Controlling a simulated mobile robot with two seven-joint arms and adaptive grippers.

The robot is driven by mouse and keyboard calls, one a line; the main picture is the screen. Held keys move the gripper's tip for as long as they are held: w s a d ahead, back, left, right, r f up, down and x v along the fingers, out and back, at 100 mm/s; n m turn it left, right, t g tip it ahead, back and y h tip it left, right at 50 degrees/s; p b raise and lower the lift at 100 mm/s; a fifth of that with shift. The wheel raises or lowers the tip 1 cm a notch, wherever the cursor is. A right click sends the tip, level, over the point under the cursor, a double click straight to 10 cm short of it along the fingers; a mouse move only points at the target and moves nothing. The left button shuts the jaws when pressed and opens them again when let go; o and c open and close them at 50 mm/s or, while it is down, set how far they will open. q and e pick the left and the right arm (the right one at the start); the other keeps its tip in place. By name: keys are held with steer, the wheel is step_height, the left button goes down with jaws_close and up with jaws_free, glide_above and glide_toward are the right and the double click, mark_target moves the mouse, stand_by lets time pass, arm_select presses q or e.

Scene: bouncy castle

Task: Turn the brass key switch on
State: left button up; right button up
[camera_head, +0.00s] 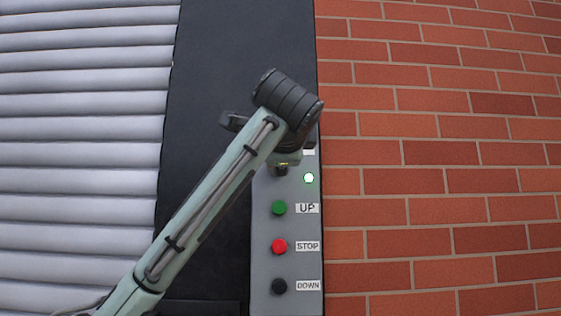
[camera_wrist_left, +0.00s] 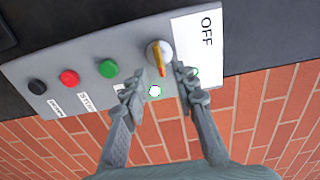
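In the left wrist view the brass key (camera_wrist_left: 158,58) stands in a round pale switch (camera_wrist_left: 165,50) on the grey control panel (camera_wrist_left: 60,68). A white plate reading OFF (camera_wrist_left: 206,26) lies beside it. My left gripper (camera_wrist_left: 156,76) is open, its two fingertips apart on either side of the key's near end; I cannot tell whether they touch it. In the head view my left wrist covers the panel's top and hides the key switch. My left gripper (camera_head: 284,168) is mostly hidden there too. My right gripper is not in view.
Below the switch are a bright lamp (camera_head: 309,178), a green UP button (camera_head: 279,208), a red STOP button (camera_head: 279,246) and a black DOWN button (camera_head: 279,286). A brick wall (camera_head: 440,150) is on the right, a ribbed grey shutter (camera_head: 80,150) on the left.

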arm_select(q)
steer(key=s, duration=0.8)
steer(key=shift+d+f, duration=0.1)
